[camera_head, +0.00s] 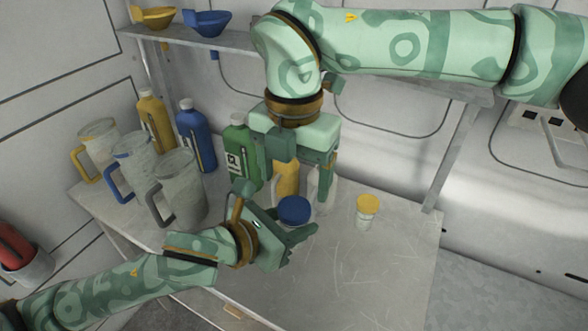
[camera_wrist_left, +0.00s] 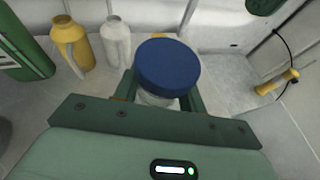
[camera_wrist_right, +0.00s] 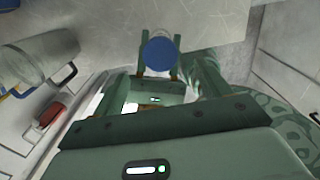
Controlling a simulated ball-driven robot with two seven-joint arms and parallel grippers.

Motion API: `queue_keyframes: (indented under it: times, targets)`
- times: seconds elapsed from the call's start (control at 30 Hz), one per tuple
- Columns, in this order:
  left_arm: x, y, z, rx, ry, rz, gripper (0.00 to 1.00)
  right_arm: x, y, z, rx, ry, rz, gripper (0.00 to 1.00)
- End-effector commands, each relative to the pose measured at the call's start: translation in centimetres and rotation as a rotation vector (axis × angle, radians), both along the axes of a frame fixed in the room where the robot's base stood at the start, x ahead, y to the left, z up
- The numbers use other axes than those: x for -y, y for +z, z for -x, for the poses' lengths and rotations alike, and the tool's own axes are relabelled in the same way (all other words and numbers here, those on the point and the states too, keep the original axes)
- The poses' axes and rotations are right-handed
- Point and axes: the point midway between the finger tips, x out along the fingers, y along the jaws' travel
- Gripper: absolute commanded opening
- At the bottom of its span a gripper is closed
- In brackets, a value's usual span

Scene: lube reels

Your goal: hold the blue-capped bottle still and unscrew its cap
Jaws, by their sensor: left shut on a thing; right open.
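The blue-capped bottle (camera_head: 294,210) stands on the bench, its blue cap on top; its body is mostly hidden by my left gripper. My left gripper (camera_head: 288,232) is shut on the bottle's pale body, below the cap. In the left wrist view the blue cap (camera_wrist_left: 168,66) sits above the fingers, with a little clear body (camera_wrist_left: 157,99) showing. My right gripper (camera_head: 304,170) is open and empty, pointing down above and behind the bottle, apart from the cap.
A yellow-capped bottle (camera_head: 367,208) stands to the right. Green (camera_head: 240,150), blue (camera_head: 195,138) and yellow (camera_head: 153,122) bottles stand behind left, with clear jugs (camera_head: 178,190) before them. A yellow bottle (camera_wrist_left: 70,42) and a white bottle (camera_wrist_left: 116,42) stand close by. The bench's front right is clear.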

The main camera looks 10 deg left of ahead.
Motion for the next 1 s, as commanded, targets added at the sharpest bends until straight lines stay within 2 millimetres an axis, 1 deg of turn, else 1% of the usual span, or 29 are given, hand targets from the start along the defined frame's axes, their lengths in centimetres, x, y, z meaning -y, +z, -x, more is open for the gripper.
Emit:
queue_keyframes:
  times: [0.03,0.1,0.2,0.3,0.43,0.67,0.7,0.77,0.8,0.87,1.0]
  targets:
    - [0.0,0.0,0.0,0.0,0.0,0.0,0.0,0.0,-1.0,0.0,-0.002,0.0,0.0,0.76]
    - [0.0,0.0,0.0,0.0,0.0,0.0,0.0,0.0,-2.2,0.0,-0.003,0.0,0.001,0.76]
    - [0.0,0.0,0.0,0.0,0.0,0.0,0.0,0.0,-3.8,0.0,-0.001,-0.001,0.001,0.76]
    - [0.0,0.0,0.0,0.0,0.0,0.0,0.0,0.0,-4.9,0.0,-0.001,0.0,0.0,0.76]
    - [0.0,0.0,0.0,0.0,0.0,0.0,0.0,0.0,-5.7,0.0,0.001,-0.002,0.0,0.76]
    - [0.0,0.0,0.0,0.0,0.0,0.0,0.0,0.0,-5.7,-0.1,0.001,-0.001,0.0,0.76]
    - [0.0,0.0,0.0,0.0,0.0,0.0,0.0,0.0,-5.7,0.0,0.001,-0.001,0.0,0.7]
    - [0.0,0.0,0.0,0.0,0.0,0.0,0.0,0.0,-5.7,0.0,0.001,-0.001,0.0,0.54]
    - [0.0,0.0,0.0,0.0,0.0,0.0,0.0,0.0,-5.7,0.0,0.001,-0.001,0.0,0.43]
    - [0.0,0.0,0.0,0.0,0.0,0.0,0.0,0.0,-5.7,0.0,0.001,-0.001,0.0,0.26]
    - [0.0,0.0,0.0,0.0,0.0,0.0,0.0,0.0,-5.7,0.0,0.001,-0.001,-0.001,0.24]
